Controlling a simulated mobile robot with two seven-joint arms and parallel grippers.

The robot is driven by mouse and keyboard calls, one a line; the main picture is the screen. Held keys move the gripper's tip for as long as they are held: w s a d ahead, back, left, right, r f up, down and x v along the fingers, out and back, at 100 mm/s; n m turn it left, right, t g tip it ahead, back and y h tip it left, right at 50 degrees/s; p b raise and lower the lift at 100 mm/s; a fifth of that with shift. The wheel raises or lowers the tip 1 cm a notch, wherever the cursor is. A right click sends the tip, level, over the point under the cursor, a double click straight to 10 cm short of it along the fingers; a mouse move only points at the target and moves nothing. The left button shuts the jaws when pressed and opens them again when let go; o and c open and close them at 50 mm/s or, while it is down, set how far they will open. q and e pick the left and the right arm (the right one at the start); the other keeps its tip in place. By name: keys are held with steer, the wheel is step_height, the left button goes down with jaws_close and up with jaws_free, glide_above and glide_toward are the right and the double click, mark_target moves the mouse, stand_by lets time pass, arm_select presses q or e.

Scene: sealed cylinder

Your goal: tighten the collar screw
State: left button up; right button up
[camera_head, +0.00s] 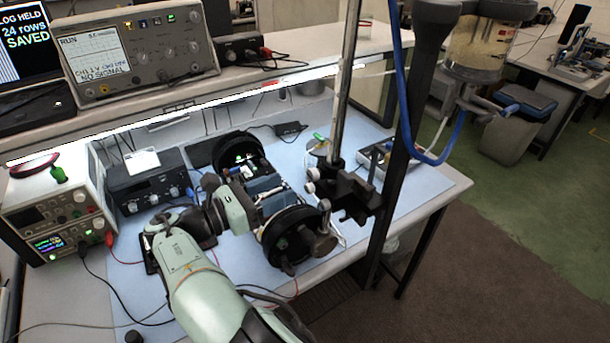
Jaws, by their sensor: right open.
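My right arm, pale green, reaches up from the bottom middle. Its gripper (266,200) is open over the opened cylinder chassis (270,181), a blue-grey unit between two black round ends on the pale blue mat. What lies between the jaws is too small to tell. A metal post stands to the right of the chassis, with a black clamp (349,191) on it. Small round knobs (310,188) show on the clamp's left side, apart from my gripper. I cannot tell which of them, if any, is the collar screw. My left gripper is not in view.
A clear vessel (476,48) with a blue hose (458,135) hangs from a dark upright at the right. A power supply (62,215), a black box (150,181) and an oscilloscope (140,52) stand left and behind. Loose cables cross the mat. The bench's right end (430,183) is mostly clear.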

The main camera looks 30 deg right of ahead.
mark_target(309, 176)
steer(key=d, duration=0.4)
steer(key=w+d, duration=0.1)
steer(key=d, duration=0.2)
steer(key=shift+d, duration=0.1)
jaws_close()
